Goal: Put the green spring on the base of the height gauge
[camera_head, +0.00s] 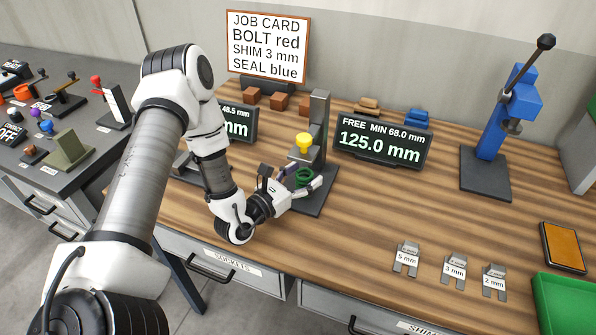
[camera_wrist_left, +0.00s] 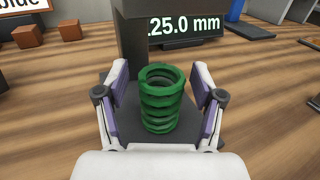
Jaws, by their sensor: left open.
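The green spring (camera_head: 303,177) stands upright on the dark base (camera_head: 316,207) of the height gauge (camera_head: 319,115), in front of its column and below the yellow probe (camera_head: 303,141). My left gripper (camera_head: 304,179) is open around the spring. In the left wrist view the spring (camera_wrist_left: 160,98) stands between the two parted fingers, with gaps on both sides, and the gauge base (camera_wrist_left: 205,125) shows beneath it. My right gripper is not in view.
The gauge display (camera_head: 381,143) reads 125.0 mm. A blue press (camera_head: 497,120) stands at the back right. Labelled shims (camera_head: 455,270) lie at the front right near a green tray (camera_head: 562,305). A job card (camera_head: 267,48) stands at the back.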

